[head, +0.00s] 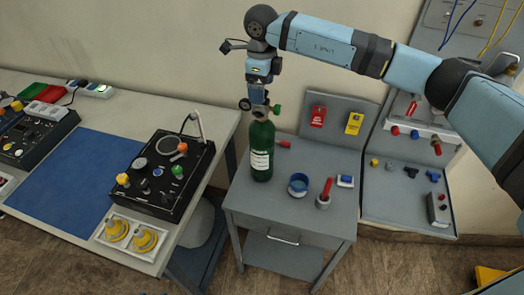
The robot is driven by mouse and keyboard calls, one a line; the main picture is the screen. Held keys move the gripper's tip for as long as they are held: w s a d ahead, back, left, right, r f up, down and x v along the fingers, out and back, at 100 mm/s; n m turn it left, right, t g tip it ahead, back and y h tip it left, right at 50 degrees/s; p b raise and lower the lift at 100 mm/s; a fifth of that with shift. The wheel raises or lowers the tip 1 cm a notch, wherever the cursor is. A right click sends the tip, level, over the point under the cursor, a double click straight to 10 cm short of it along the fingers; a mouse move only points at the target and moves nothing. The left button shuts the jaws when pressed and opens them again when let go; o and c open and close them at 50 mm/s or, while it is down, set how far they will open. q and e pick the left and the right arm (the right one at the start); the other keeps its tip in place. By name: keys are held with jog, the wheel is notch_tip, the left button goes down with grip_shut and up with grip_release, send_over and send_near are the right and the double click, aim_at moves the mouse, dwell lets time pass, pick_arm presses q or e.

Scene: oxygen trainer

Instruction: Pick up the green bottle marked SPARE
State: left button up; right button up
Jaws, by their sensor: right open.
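The green bottle (262,155) stands upright on the small grey side table. It has a white label on its front, too small to read here. My right gripper (259,108) hangs down from above, right at the top of the bottle. Its jaws are open around or just in front of the bottle's neck; I cannot tell whether they touch it. The bottle's top is partly hidden by the gripper. A small green knob (278,109) shows beside the gripper at the right. My left gripper is not in view.
The grey side table (255,208) also holds a blue ring-shaped item (298,184), a red-handled tool in a cup (325,193) and a small blue-white box (345,181). A workbench with a black control panel (160,175) stands left. A grey panel with red and yellow tags (335,125) stands behind.

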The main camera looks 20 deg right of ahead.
jog(key=f+p, duration=0.1)
jog(key=f, duration=0.1)
jog(key=f+p, duration=0.1)
jog(key=f, duration=0.2)
jog(key=shift+s+a+f, duration=0.1)
jog(key=shift+s+a, duration=0.05)
jog(key=shift+s, duration=0.05)
jog(key=shift+f, duration=0.15)
grip_shut()
jog(key=shift+w+r, duration=0.15)
jog(key=shift+r, duration=0.05)
